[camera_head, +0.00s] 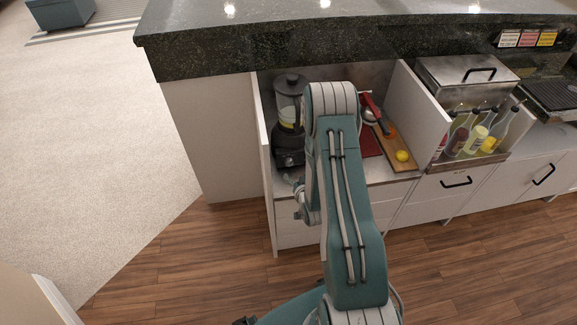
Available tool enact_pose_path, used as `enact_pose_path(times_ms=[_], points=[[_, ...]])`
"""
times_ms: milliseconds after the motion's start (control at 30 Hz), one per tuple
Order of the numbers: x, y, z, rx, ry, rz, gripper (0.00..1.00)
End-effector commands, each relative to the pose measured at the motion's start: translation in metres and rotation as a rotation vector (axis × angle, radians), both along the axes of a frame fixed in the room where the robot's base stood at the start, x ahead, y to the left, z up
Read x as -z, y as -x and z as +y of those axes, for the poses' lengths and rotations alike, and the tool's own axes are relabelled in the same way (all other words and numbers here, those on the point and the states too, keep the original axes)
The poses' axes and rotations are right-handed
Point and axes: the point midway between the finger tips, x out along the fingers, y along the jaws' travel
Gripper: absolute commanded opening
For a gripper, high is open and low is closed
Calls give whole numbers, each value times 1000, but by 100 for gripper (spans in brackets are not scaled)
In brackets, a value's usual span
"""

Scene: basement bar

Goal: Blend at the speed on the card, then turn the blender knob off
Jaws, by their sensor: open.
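The blender (289,115) stands upright in the left part of the open counter bay, with a clear jar, a dark lid and a dark base (288,151). Something yellowish shows low in the jar. The knob's setting cannot be made out. My gripper (291,179) is small and partly hidden by my arm, low in front of the blender base; it looks empty and open. Whether it touches the knob cannot be told. Three small cards (528,39) in white, red and yellow are on the bar edge at the upper right; their writing is too small to read.
A wooden board (402,166) with a lemon (402,156) and a red-handled tool (371,106) lie right of my arm. Several bottles (477,135) stand in a rack beyond a white divider (424,112). The granite bar top (330,35) overhangs behind. Wooden floor is open in front.

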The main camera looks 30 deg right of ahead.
Motion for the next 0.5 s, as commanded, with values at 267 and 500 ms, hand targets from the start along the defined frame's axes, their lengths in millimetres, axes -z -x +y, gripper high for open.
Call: enact_pose_path(times_ms=[267, 500], points=[[20, -48, -9, -1, 0, -1, 82], [31, -75, -13, -2, 0, 1, 82]])
